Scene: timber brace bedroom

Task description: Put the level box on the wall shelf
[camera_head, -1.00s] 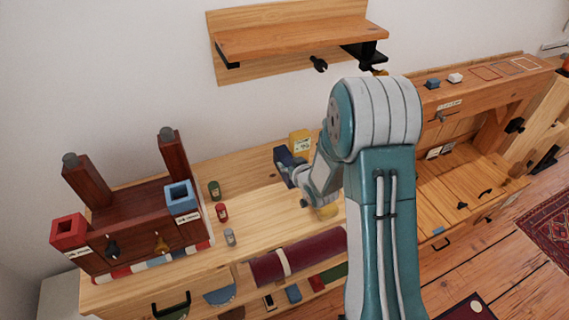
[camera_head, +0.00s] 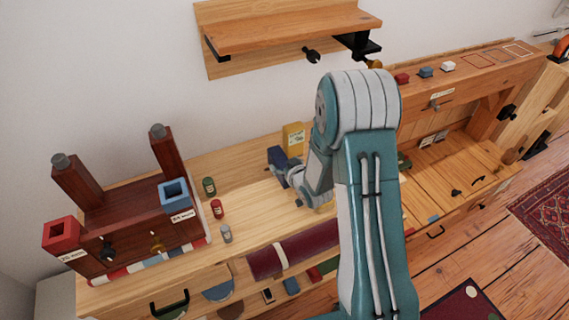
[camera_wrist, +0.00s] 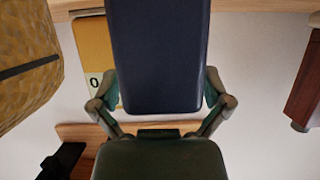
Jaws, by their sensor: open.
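A dark navy box (camera_head: 277,157) stands on the wooden bench at my gripper (camera_head: 287,172). In the wrist view the navy box (camera_wrist: 158,50) fills the space between my open fingers (camera_wrist: 162,95), one on each side; I cannot tell whether they touch it. A yellow box (camera_head: 293,137) with a pale label stands just behind it and shows partly hidden in the wrist view (camera_wrist: 92,50). I cannot read which box is the level box. The wooden wall shelf (camera_head: 290,30) is above the bench, with its top clear where visible.
A dark red rack (camera_head: 125,215) with posts stands on the left of the bench, beside several small cans (camera_head: 217,208). A maroon roll (camera_head: 308,246) lies along the front. Black hooks and a bracket (camera_head: 362,44) hang under the shelf. A gold textured object (camera_wrist: 28,60) is close in the wrist view.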

